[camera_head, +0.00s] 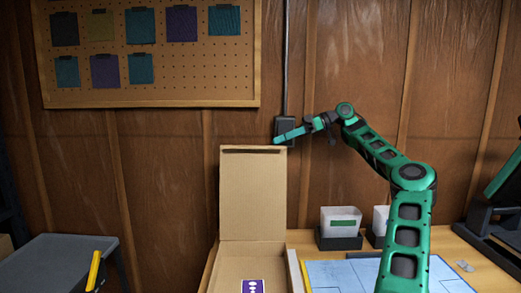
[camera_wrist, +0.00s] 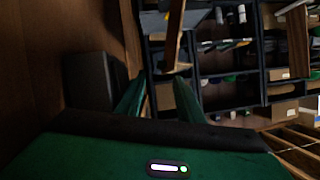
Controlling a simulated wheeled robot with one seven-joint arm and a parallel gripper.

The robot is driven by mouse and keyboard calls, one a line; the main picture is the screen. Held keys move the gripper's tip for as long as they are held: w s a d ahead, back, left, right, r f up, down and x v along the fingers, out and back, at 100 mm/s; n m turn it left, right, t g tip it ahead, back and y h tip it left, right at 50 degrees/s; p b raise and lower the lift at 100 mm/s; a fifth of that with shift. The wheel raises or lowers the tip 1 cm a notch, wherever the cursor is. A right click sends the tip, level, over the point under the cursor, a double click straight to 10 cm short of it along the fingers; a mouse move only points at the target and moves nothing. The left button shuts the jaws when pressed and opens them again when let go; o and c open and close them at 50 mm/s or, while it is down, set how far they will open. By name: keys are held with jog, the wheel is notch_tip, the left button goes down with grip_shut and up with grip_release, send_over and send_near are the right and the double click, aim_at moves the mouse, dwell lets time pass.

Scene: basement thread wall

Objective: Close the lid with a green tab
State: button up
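A cardboard box (camera_head: 212,276) stands at the front middle with its tall lid (camera_head: 252,195) raised upright at the back. A narrow dark strip runs along the lid's top edge; I cannot make out a green tab on it. My gripper (camera_head: 276,140) is in the air just above the lid's top right corner in the head view, its fingers pointing left. In the wrist view my gripper (camera_wrist: 160,80) has its two green fingers apart, with no object clearly held between them.
A white bin with a green label (camera_head: 342,221) stands in a dark holder right of the box. A blue mat (camera_head: 345,275) covers the worktop beside it. A pegboard (camera_head: 190,92) hangs above left. A grey table (camera_head: 62,262) stands at left. Shelving (camera_wrist: 225,65) fills the wrist view's background.

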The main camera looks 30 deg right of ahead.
jog(key=x, duration=0.7)
jog(key=shift+s, duration=0.1)
grip_shut()
